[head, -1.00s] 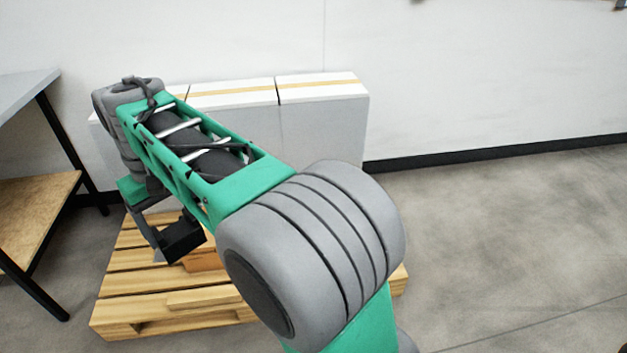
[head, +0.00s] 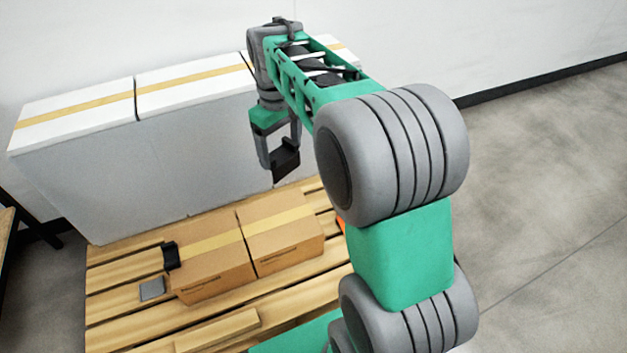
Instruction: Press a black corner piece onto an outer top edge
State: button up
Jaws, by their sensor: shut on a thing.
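My gripper (head: 278,168) is shut on a black corner piece (head: 287,163), which hangs in the air above the far side of the pallet, in front of the white boxes. Two brown cardboard boxes with yellow tape stand side by side on the pallet, the left box (head: 207,272) and the right box (head: 284,243). Another black corner piece (head: 171,256) sits at the outer left top edge of the left box. The held piece is apart from both boxes. My arm hides part of the pallet to the right.
The wooden pallet (head: 115,325) has bare slats left of and in front of the boxes. A small grey flat thing (head: 152,289) lies on it. A row of white boxes (head: 80,150) with yellow tape stands behind. An orange thing (head: 341,222) shows partly beside my arm.

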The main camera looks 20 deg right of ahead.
jog(key=w+d+f+n, duration=0.3)
jog(key=f+n, duration=0.1)
jog(key=f, duration=0.4)
jog(key=w+d+f+n, duration=0.3)
jog(key=w+f+n, duration=0.1)
jog(key=f, duration=0.4)
jog(key=n+b, duration=0.1)
jog(key=n, duration=0.4)
send_over(310, 209)
notch_tip(310, 209, down, 11)
notch_tip(310, 209, down, 5)
jog(key=b, duration=0.4)
jog(key=shift+w+a, duration=0.1)
jog(key=shift+a, duration=0.05)
jog(key=shift+r, duration=0.1)
jog(key=shift+f, duration=0.2)
jog(key=shift+f+b, duration=0.85)
jog(key=shift+f, duration=1)
jog(key=shift+f, duration=0.4)
